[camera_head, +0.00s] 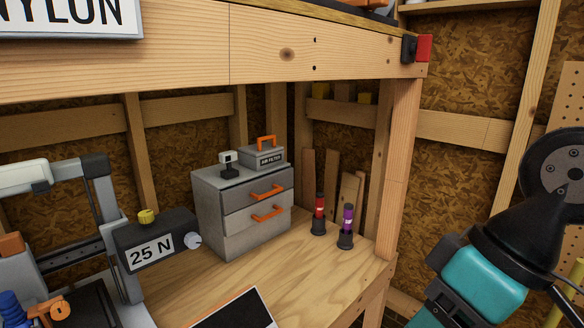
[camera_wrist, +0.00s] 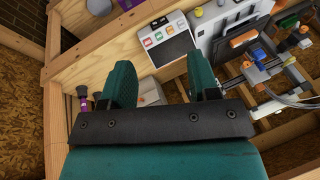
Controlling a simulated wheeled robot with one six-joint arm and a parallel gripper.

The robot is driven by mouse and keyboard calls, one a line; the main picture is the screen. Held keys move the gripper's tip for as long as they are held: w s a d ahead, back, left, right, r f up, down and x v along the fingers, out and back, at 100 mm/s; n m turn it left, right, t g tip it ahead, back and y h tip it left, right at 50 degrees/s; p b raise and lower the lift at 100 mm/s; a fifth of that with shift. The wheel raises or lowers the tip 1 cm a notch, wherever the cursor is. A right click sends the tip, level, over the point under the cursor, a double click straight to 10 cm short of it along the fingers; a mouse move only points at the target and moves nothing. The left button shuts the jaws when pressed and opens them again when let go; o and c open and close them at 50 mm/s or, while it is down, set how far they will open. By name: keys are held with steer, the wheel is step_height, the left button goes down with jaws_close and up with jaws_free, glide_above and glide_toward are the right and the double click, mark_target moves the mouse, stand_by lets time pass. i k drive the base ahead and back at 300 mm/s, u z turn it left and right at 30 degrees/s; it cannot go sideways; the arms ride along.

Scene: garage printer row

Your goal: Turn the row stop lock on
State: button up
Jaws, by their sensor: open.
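I cannot make out a labelled row stop lock in either view. A small red and black block (camera_head: 420,48) sits at the corner of the upper beam in the head view; whether it is the lock I cannot tell. In the wrist view a panel (camera_wrist: 181,48) with several coloured buttons lies beyond the fingers. My gripper (camera_wrist: 160,84) shows in the wrist view with its two teal fingers apart and nothing between them. It is not touching anything visible. In the head view only my arm shows at the right edge.
A wooden post (camera_head: 398,155) rises at the bench corner.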

mark_target(422, 50)
steer(key=z, duration=0.55)
steer(key=k, duration=1.3)
steer(key=z, duration=0.1)
steer(key=i, duration=0.45)
steer(key=u, duration=0.7)
steer(key=i, duration=0.7)
steer(key=z, duration=0.65)
steer(key=i, duration=0.7)
steer(key=z, duration=0.2)
